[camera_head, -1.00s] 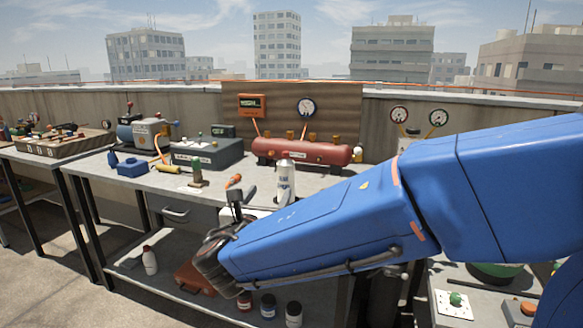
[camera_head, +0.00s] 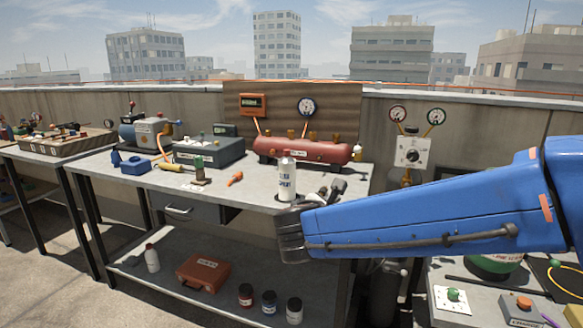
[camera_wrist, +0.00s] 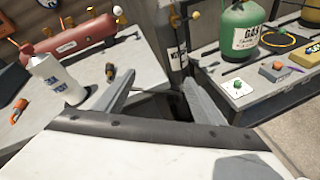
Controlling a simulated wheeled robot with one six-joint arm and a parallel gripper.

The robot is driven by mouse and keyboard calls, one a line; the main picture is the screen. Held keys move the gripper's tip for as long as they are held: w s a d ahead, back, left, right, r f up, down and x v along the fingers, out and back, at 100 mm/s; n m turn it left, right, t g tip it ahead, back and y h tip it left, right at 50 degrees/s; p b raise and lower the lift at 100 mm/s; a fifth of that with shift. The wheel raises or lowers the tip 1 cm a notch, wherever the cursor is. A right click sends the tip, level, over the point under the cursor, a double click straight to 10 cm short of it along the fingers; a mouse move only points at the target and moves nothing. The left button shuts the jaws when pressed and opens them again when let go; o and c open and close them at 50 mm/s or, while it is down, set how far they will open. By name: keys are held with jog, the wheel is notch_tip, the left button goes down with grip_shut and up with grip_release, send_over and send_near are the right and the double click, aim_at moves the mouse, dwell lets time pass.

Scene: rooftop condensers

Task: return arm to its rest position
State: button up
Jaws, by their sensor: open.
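My blue arm (camera_head: 420,215) reaches in from the right in the head view, with its dark wrist in front of the middle workbench's edge. The arm hides part of the bench's right front.
The middle workbench (camera_head: 110,178) carries a red tank (camera_head: 300,150), a grey box (camera_head: 208,152) and an orange-handled tool (camera_head: 236,179). Its lower shelf holds a red case (camera_head: 204,272) and several jars. A green gas cylinder (camera_wrist: 246,32) stands on the right bench. Floor at front left is clear.

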jog(key=s+d+f+m+g+y, duration=0.1)
jog(key=s+d+f+m+g, duration=0.2)
jog(key=s+d+m, duration=0.4)
jog(key=s+d+f+m+g, duration=0.3)
jog(key=s+d, duration=0.1)
jog(key=d, duration=0.4)
jog(key=s+f+m+y, duration=0.3)
jog(key=s+m, duration=0.4)
jog(key=s+f+m+g+y, duration=0.1)
jog(key=s+f+m+y, duration=0.2)
jog(key=s+m, duration=0.4)
jog(key=shift+s+m+y, duration=0.3)
jog(key=shift+s+m, duration=0.1)
jog(key=shift+s, duration=0.2)
